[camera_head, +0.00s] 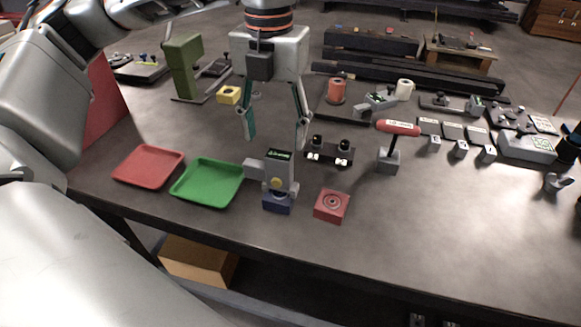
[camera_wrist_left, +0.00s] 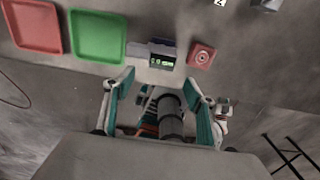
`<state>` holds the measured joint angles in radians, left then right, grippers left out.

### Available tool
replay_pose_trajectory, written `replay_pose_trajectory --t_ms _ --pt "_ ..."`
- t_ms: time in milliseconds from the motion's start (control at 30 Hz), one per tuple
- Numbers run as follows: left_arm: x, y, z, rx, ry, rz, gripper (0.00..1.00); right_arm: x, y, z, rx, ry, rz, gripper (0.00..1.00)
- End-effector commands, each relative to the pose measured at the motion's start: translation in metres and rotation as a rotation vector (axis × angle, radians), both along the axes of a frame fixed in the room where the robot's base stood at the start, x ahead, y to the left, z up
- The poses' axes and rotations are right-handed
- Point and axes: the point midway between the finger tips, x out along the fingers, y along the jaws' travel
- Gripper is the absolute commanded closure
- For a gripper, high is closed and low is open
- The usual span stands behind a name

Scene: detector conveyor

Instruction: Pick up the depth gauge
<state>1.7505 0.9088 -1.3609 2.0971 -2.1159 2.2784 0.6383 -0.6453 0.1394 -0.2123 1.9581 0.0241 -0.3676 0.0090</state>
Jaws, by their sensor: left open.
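What looks like the depth gauge (camera_head: 280,172) is a grey upright instrument with a small green-lit display, a yellow round button and a grey arm out to its left. It stands on a dark blue block (camera_head: 277,203) near the table's front edge. In the left wrist view its display end (camera_wrist_left: 160,56) shows just past the fingertips. My left gripper (camera_head: 275,136) is open and empty, pointing down behind and above the gauge in the head view, apart from it. It also shows in the left wrist view (camera_wrist_left: 160,82), fingers spread. My right gripper is out of view.
A green tray (camera_head: 207,203) and a red tray (camera_head: 149,184) lie left of the gauge. A red block (camera_head: 331,206) sits close on its right. A red-handled tool on a stand (camera_head: 388,160) and a black fixture (camera_head: 330,151) stand further right. The front right tabletop is clear.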

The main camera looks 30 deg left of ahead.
Motion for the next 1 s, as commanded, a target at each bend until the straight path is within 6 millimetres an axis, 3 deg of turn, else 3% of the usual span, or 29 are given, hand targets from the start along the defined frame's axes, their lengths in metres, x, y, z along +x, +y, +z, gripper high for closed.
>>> replay_pose_trajectory --t_ms 367,633,967,1000 --pt "0.004 0.001 -0.034 0.007 -0.002 0.012 0.44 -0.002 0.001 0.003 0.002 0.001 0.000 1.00" --pt "0.010 -0.001 -0.070 0.005 -0.001 0.011 0.44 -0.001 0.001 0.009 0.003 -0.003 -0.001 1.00" --pt "0.010 -0.001 -0.077 0.005 -0.003 0.011 0.44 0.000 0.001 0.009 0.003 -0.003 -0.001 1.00" --pt "0.010 -0.001 -0.077 0.005 -0.003 0.011 0.55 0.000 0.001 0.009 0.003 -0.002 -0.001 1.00"
